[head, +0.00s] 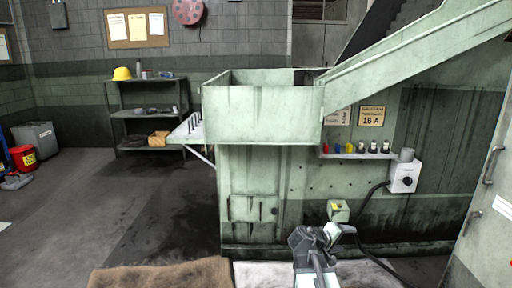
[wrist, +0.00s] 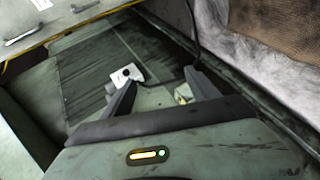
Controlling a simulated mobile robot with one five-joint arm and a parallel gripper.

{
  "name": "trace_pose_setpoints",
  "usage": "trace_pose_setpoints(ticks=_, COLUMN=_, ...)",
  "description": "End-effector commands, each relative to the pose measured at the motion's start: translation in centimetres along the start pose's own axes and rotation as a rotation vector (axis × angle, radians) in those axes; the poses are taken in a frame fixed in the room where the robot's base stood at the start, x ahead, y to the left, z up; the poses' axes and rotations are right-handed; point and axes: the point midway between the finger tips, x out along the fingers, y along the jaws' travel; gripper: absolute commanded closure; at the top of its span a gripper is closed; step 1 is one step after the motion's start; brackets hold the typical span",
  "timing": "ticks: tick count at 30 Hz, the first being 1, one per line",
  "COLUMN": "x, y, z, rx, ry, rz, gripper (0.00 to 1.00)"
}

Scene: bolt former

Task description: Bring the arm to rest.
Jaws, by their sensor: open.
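My gripper (wrist: 160,92) shows in the wrist view with its two dark fingers spread apart and nothing between them. In the head view my arm's end (head: 318,248) stands low at the bottom centre, in front of the green machine (head: 270,190). The fingers are hard to make out there. It appears apart from the machine front, with the small button box (head: 339,210) just above and behind it. In the wrist view the white switch box (wrist: 127,75) and the button box (wrist: 183,93) lie beyond the fingers.
A brown mat (head: 160,276) and a pale mat (head: 255,274) lie in front. A black cable (head: 372,200) hangs from the switch box (head: 405,177). A ledge (head: 358,156) holds several small coloured pieces. A grey door (head: 490,210) stands right. Floor at left is open.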

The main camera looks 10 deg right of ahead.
Motion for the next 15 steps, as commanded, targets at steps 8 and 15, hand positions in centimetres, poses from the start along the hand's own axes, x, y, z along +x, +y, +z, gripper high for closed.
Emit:
trace_pose_setpoints(ticks=8, x=-13.4, y=-16.4, z=-2.5, rx=0.096, ry=-0.028, rz=-0.536, gripper=0.31)
trace_pose_setpoints(ticks=15, x=-22.1, y=-24.5, z=0.6, rx=0.14, ry=-0.197, rz=-0.958, gripper=0.31)
